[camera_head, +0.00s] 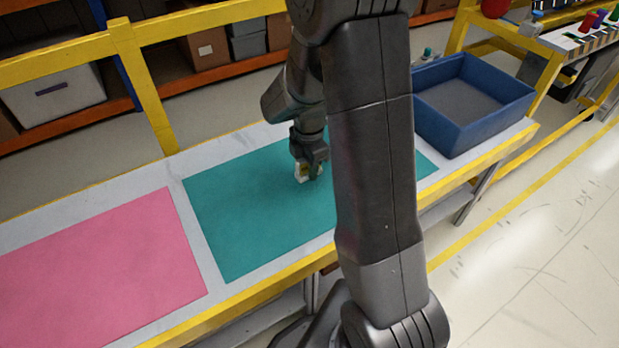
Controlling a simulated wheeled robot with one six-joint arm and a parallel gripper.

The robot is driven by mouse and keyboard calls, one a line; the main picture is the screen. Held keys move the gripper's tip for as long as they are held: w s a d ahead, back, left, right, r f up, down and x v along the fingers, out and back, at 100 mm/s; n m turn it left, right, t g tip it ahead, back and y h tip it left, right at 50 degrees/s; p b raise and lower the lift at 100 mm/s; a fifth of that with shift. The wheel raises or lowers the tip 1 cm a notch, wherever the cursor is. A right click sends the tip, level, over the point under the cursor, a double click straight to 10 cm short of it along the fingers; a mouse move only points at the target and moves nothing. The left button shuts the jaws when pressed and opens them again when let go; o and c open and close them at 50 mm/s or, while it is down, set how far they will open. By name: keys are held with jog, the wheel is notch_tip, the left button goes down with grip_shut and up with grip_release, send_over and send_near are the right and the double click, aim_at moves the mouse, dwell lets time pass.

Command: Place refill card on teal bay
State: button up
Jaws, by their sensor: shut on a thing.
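The teal bay (240,215) is a flat teal rectangle on the grey bench, partly hidden on its right by my arm. My gripper (308,177) points down over the teal bay, near its back middle. It is shut on a small white and yellowish thing (302,172), which I take to be the refill card. The card is at or just above the teal surface; I cannot tell whether it touches. The gripper fingers hide part of it.
A pink bay (100,265) lies to the left on the same bench. A blue open bin (490,125) stands at the right end. A yellow rail (200,20) runs behind the bench. The teal area left of the gripper is clear.

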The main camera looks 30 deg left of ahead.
aim_at(309, 186)
jog(key=shift+f, duration=2.05)
jog(key=shift+f+b, duration=0.1)
jog(key=shift+b, duration=0.2)
jog(key=o, duration=1)
notch_tip(309, 186, up, 12)
jog(key=shift+r+p, duration=0.15)
jog(key=shift+p, duration=0.65)
